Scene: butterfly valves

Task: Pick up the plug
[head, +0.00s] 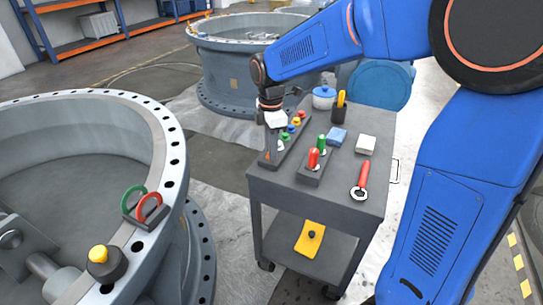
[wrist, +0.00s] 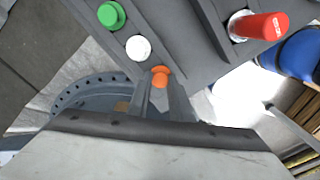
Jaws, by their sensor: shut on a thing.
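My gripper (wrist: 160,88) points down at the near left end of the rack (head: 296,140) on the trolley. Its fingers are closed around a small orange plug (wrist: 160,74), whose rounded orange top shows between the fingertips in the wrist view. In the head view the plug is a small orange spot (head: 267,156) at the fingertips. The fingers hide its lower part, so I cannot tell if it is clear of the rack. Beside it is a white round piece (wrist: 138,47), then a green plug (wrist: 111,15). Blue, yellow and red plugs (head: 301,114) follow along the rack.
The grey trolley (head: 345,196) also carries a block with red and green handles (head: 313,166), a red-handled tool (head: 362,178), blue and white boxes (head: 366,145), a dark cup (head: 339,113) and a pot (head: 324,97). A large valve (head: 150,165) stands close at left.

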